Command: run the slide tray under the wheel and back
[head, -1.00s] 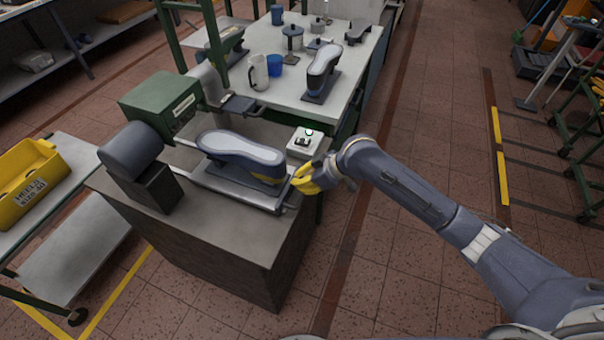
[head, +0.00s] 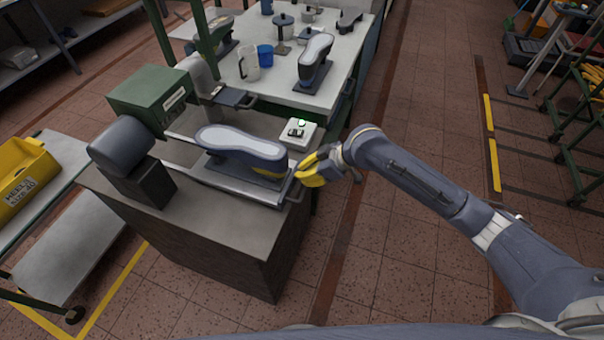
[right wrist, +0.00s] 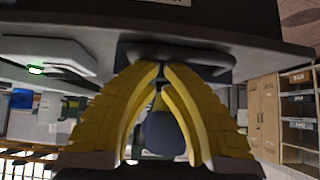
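The slide tray (head: 240,187) lies on top of a dark cabinet. A blue-grey shoe last (head: 242,146) with a pale sole face up sits on it. A dark grey rounded drum, apparently the wheel (head: 121,143), stands on a black block left of the tray, apart from the last. My right gripper (head: 298,172) has yellow fingers at the tray's right end, by its handle. In the right wrist view the fingertips (right wrist: 163,70) are close together with a narrow gap, against the dark handle (right wrist: 200,58). Whether they clamp it is unclear. My left gripper is out of view.
A control box with a green light (head: 298,133) sits behind the tray's right end. A green machine box (head: 153,97) stands behind the wheel. A white table (head: 330,85) holds another last and cups. A yellow crate (head: 24,175) is at left.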

